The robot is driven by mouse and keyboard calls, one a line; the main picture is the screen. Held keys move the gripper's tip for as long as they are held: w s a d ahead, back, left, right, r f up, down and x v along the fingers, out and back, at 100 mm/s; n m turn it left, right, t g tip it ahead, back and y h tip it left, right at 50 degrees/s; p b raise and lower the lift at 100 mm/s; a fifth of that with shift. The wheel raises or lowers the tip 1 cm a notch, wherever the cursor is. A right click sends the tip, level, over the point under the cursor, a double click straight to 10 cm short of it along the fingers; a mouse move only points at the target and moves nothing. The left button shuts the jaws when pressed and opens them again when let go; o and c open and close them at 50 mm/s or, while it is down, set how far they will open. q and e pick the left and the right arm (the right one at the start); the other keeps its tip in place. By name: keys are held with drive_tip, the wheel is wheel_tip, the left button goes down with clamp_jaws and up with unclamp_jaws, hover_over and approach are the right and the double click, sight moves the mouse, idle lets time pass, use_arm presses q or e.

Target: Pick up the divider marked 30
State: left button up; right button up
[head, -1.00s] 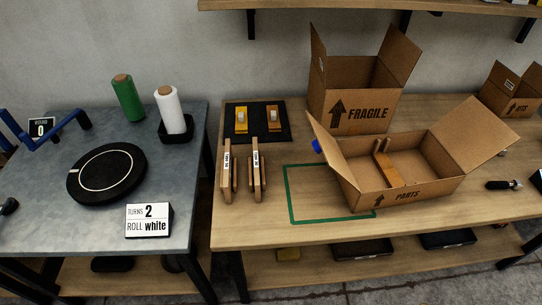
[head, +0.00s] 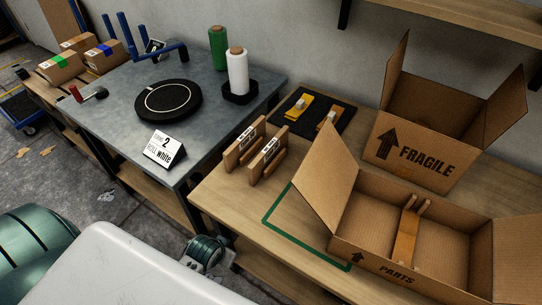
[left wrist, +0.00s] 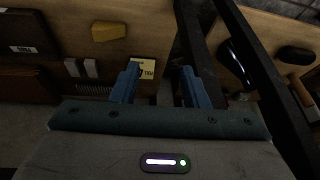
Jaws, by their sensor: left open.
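Two upright wooden dividers with white labels stand on the wooden table, a left one (head: 240,148) and a right one (head: 268,157). Their label print is too small to read, so I cannot tell which is marked 30. My left gripper (left wrist: 158,85) is open and empty in the left wrist view, with two blue fingers apart above lower-shelf items. No divider shows there. I cannot make out its fingers in the head view. My right gripper is not in view.
A green outline (head: 278,218) marks the table beside the dividers, partly hidden by the PARTS box. A black mat (head: 330,106) lies behind. A FRAGILE box (head: 410,150) stands at right. A grey table (head: 215,135) holds a turntable (head: 168,101) and rolls. Dark legs (left wrist: 255,60) cross the wrist view.

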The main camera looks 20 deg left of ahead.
use_arm(q)
wheel_tip(320, 180, up, 17)
drive_tip(key=d+t, duration=0.1)
drive_tip(key=d, duration=0.1)
drive_tip(key=m+t+h, duration=0.1)
drive_tip(key=t+h, duration=0.2)
drive_tip(key=t, duration=0.4)
approach(267, 148)
drive_tip(key=w+f, duration=0.1)
drive_tip(key=w+d+f, duration=0.1)
drive_tip(key=w, duration=0.1)
drive_tip(key=shift+d+t, duration=0.15)
drive_tip(key=shift+t, duration=0.25)
drive_tip(key=shift+w+f, duration=0.15)
drive_tip(key=shift+w, duration=0.35)
drive_tip(key=x, duration=0.4)
drive_tip(key=shift+w+a+f+p, duration=0.15)
drive_tip(key=shift+w+a+p, duration=0.05)
drive_tip(key=shift+a+p, duration=0.1)
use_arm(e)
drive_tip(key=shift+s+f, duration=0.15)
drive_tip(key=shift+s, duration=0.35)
use_arm(q)
drive_tip(key=shift+c, duration=0.2)
clamp_jaws()
